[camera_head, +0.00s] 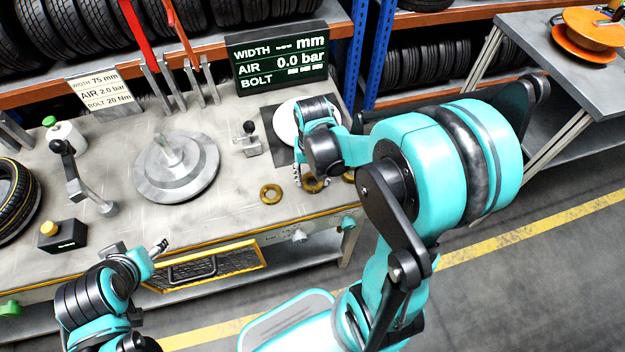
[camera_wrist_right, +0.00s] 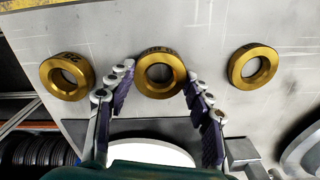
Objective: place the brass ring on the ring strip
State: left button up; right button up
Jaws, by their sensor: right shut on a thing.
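Three brass rings lie near the bench's front edge. The middle brass ring (camera_head: 312,186) is between the fingers of my right gripper (camera_head: 309,179). In the right wrist view, this middle ring (camera_wrist_right: 160,93) has a finger at each side, and the gripper is shut on it. Another brass ring (camera_head: 270,193) lies to its left in the head view, and a third ring (camera_head: 348,176) is partly hidden by my right arm. My left gripper (camera_head: 160,247) is over the bench's front edge, too small to read its opening. I cannot make out the ring strip for certain.
A grey stepped disc with a hub (camera_head: 177,168) stands on the bench. A small clamp (camera_head: 249,140) and a dark mat with a white disc (camera_head: 283,122) are behind the rings. A display board (camera_head: 280,60) stands at the back. Bare bench lies left of the rings.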

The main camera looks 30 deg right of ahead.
jog(key=shift+f, duration=0.15)
jog(key=shift+f, duration=0.1)
jog(key=o, duration=1)
jog(key=shift+f, duration=0.15)
jog(key=o, duration=0.4)
